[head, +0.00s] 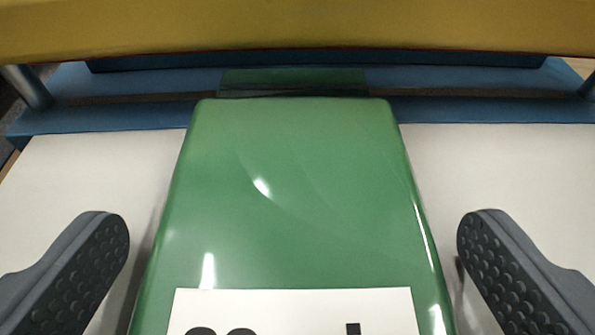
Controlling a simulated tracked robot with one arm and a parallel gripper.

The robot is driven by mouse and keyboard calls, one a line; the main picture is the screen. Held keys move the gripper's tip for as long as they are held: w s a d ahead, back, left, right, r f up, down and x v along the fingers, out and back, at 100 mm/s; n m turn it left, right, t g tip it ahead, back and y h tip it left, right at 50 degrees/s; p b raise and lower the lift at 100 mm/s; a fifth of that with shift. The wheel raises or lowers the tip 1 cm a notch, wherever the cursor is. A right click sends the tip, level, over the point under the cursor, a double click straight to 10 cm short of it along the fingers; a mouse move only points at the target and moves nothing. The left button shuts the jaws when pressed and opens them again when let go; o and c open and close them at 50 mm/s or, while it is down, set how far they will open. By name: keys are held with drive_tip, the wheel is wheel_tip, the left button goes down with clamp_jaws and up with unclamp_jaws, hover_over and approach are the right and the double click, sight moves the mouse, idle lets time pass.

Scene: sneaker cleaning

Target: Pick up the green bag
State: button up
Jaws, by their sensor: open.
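The green bag (300,200) lies in the middle of the head view, glossy, with a white label (295,310) bearing dark print, cut off at the bottom edge. My gripper (293,240) is open, with one grey studded finger on each side of the bag. Both fingers appear apart from the bag, with a gap on each side. The near end of the bag is out of the frame.
The bag rests on a white surface (490,170). Behind it runs a blue frame (470,108) with a strip that shows green behind the bag. A yellow bar (300,25) crosses the top. White surface is clear on both sides.

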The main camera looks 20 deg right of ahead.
drive_tip(key=shift+w+f, duration=0.1)
drive_tip(key=shift+w, duration=0.05)
drive_tip(key=c, duration=1.1)
